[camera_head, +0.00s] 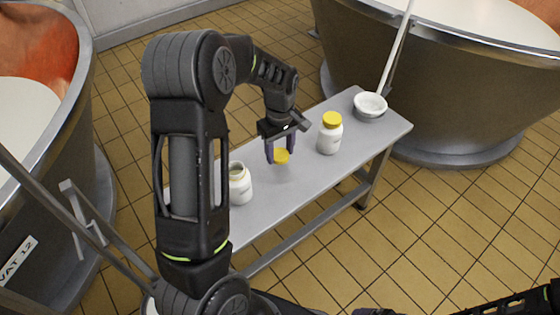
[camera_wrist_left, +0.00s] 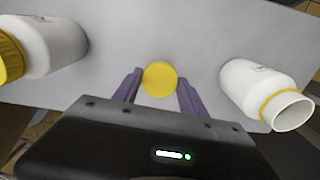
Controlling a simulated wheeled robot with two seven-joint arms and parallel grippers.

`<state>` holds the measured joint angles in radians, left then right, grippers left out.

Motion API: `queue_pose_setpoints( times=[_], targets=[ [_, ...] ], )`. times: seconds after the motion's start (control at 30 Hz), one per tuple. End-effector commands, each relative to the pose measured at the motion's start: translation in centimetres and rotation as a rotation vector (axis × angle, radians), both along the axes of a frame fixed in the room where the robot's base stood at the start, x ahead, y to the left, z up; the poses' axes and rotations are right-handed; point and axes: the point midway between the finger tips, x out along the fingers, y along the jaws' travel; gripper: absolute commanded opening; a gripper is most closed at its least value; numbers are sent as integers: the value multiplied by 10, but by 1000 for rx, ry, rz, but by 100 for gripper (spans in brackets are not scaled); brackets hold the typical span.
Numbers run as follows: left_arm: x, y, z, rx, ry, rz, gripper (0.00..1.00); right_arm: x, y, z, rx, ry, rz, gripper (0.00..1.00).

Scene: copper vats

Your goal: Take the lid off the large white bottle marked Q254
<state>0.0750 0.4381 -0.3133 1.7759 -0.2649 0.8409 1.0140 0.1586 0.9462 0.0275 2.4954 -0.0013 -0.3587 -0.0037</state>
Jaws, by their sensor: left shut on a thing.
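My left gripper (camera_head: 281,154) is shut on a yellow lid (camera_wrist_left: 160,79) and holds it in the air above the grey bench. The lid (camera_head: 282,157) is apart from both bottles. An open white bottle (camera_head: 240,190) stands upright on the bench, its mouth bare, partly behind my left arm. It also shows at the right of the left wrist view (camera_wrist_left: 252,84). A second white bottle (camera_head: 329,140) stands farther right with its yellow lid on; it is at the left of the left wrist view (camera_wrist_left: 52,45). The bottle markings are too small to read.
The grey bench (camera_head: 285,196) has clear room between the bottles. A white bowl-like thing (camera_head: 370,103) with a long pale handle sits at its far end. Large vats (camera_head: 450,90) stand behind right and at the left (camera_head: 45,190). The floor is yellow tile.

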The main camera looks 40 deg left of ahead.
Motion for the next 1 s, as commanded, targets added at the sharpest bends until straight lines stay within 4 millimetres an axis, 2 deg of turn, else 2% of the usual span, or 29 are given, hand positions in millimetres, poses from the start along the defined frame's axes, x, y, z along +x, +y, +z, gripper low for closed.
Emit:
queue_pose_setpoints(
  times=[0.33, 0.63, 1.0],
  targets=[
    [0, 0, -4, 0, 0, -1, 1, 0, 0, -1, 0, 0, 0, 88],
    [-1, 0, -40, -1, 1, -1, 1, 0, 0, -7, 0, 0, 0, 88],
    [0, 0, -43, 0, 0, -1, 1, 0, 0, -9, 0, 0, 0, 88]
  ],
)
